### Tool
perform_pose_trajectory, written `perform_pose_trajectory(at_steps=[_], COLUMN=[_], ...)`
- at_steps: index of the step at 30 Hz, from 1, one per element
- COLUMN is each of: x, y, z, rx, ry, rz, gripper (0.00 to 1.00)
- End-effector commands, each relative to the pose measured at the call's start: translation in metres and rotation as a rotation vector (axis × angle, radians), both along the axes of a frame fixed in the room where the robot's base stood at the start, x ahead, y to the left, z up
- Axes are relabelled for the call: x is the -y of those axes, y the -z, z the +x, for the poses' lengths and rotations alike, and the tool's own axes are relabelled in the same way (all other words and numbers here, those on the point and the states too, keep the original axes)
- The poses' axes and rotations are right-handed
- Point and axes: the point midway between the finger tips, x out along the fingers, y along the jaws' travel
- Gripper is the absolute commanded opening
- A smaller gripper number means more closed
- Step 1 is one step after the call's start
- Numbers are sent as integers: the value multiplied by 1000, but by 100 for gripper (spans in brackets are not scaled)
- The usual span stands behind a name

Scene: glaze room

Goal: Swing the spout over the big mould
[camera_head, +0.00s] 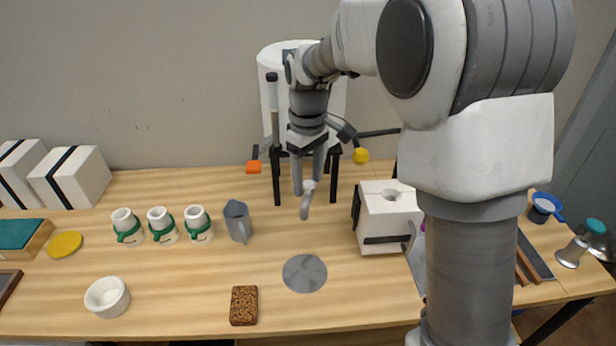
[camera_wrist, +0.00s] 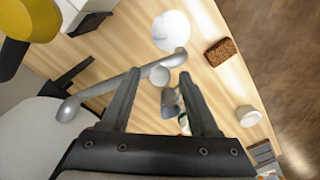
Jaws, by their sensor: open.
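The spout (camera_wrist: 105,88) is a grey metal tube. In the wrist view it runs from the white tank (camera_wrist: 35,145) across the left fingertip, with its end between and beyond the fingertips. In the head view the spout's end (camera_head: 306,205) points down over the table, left of the big mould. The big mould (camera_head: 378,218) is a white block with a dark strap and a hole in its top. Its edge shows at the top left of the wrist view (camera_wrist: 82,8). My gripper (camera_wrist: 160,76) is open around or close above the spout; contact cannot be told.
A grey jug (camera_head: 237,219) and several white cups with green bands (camera_head: 197,225) stand left of the spout. A round marble-like disc (camera_head: 305,273) and a brown sponge (camera_head: 244,305) lie in front. Orange (camera_head: 253,167) and yellow (camera_head: 360,156) knobs flank the tank.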

Motion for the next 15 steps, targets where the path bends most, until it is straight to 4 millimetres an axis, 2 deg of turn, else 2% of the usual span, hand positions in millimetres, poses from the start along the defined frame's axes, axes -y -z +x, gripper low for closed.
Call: perform_pose_trajectory(at_steps=[5, 15], x=[0, 0], y=[0, 0], z=[0, 0], rx=[0, 0], ry=[0, 0], rz=[0, 0], gripper=[62, 2])
